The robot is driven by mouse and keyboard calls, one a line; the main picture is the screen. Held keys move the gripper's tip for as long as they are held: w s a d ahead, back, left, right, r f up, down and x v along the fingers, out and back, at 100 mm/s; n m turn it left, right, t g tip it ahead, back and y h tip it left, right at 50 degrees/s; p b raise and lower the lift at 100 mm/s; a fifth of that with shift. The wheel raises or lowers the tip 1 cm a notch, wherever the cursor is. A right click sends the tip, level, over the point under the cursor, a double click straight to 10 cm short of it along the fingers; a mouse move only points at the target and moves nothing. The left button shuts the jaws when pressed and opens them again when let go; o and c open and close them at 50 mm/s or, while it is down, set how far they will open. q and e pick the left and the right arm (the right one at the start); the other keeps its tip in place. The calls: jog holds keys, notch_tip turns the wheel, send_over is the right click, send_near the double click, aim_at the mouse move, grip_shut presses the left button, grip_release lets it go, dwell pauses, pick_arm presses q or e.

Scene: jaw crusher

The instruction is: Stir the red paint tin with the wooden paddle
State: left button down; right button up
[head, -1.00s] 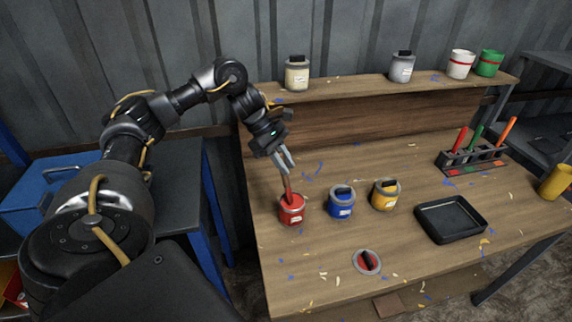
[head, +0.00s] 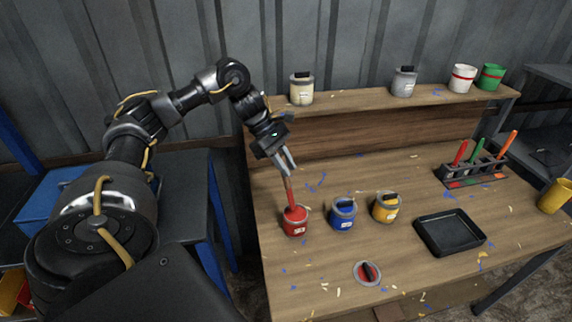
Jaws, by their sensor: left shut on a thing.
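The red paint tin (head: 295,222) stands open on the wooden bench at the left. Its red lid (head: 367,272) lies on the bench in front of it, to the right. My left gripper (head: 287,170) is above the tin, shut on the wooden paddle (head: 289,192). The paddle stands nearly upright, its red lower part going down into the tin's mouth. The paddle's lower end is hidden inside the tin. My right gripper is not in view.
A blue tin (head: 343,215) and a yellow tin (head: 386,208) stand close to the right. A black tray (head: 449,232), a rack (head: 472,172) of coloured-handled tools and a yellow cup (head: 554,197) are farther right. Tins and cups line the back shelf (head: 380,101).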

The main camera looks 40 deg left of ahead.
pick_arm(q)
jog(key=shift+r, duration=0.1)
notch_tip(320, 180, up, 5)
jog(key=p, duration=0.5)
dwell(0.5)
